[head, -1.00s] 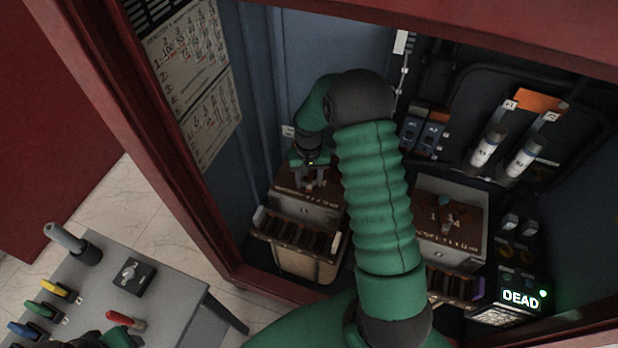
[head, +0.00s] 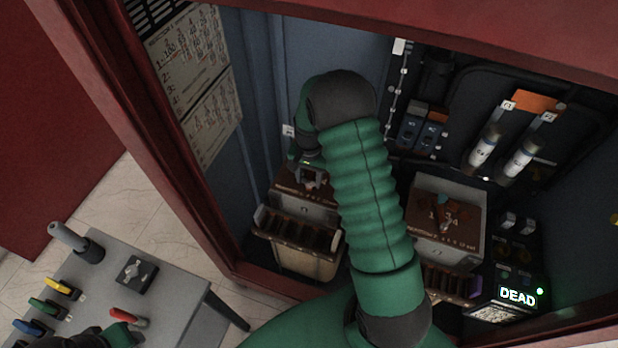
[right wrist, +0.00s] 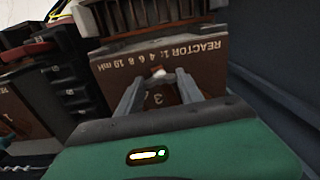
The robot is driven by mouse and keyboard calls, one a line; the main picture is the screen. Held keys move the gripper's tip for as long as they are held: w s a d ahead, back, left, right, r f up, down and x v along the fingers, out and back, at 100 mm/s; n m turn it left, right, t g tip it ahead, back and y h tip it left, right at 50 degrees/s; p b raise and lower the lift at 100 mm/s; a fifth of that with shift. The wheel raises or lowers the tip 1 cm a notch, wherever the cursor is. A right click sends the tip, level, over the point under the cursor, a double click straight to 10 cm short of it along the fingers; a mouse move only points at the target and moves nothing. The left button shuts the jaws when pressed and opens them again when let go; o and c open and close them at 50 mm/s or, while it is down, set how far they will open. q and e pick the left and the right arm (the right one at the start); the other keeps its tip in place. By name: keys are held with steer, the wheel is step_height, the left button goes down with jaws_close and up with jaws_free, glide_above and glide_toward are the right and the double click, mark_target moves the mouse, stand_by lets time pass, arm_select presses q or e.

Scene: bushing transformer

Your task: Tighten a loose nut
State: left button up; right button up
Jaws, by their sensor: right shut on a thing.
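In the head view my right gripper (head: 312,180) points down at the brown top of the left reactor box (head: 300,208) inside the cabinet. In the right wrist view its two grey fingers (right wrist: 158,88) are closed around a small pale piece, the nut (right wrist: 158,72), on the brown reactor panel (right wrist: 130,70) marked "REACTOR 1: 4 6 8 10 mH". The fingers partly hide what they hold. Part of my left gripper (head: 115,338) shows at the bottom left beside a red handle (head: 128,318). Its fingers are too cut off to read.
A second reactor box (head: 440,245) stands to the right, with a lit "DEAD" display (head: 517,297) beyond it. Fuse-like cylinders (head: 485,145) hang at the back right. The cabinet's red frame (head: 190,200) edges the opening. A grey console (head: 165,310) with coloured handles stands outside.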

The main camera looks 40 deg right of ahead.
steer(key=o, duration=1.1)
steer(key=shift+c, duration=0.2)
steer(key=o, duration=0.3)
steer(key=shift+w+d+f, duration=0.1)
steer(key=shift+w, duration=0.05)
step_height(320, 180, up, 17)
steer(key=shift+f+b, duration=0.15)
steer(key=shift+b, duration=0.15)
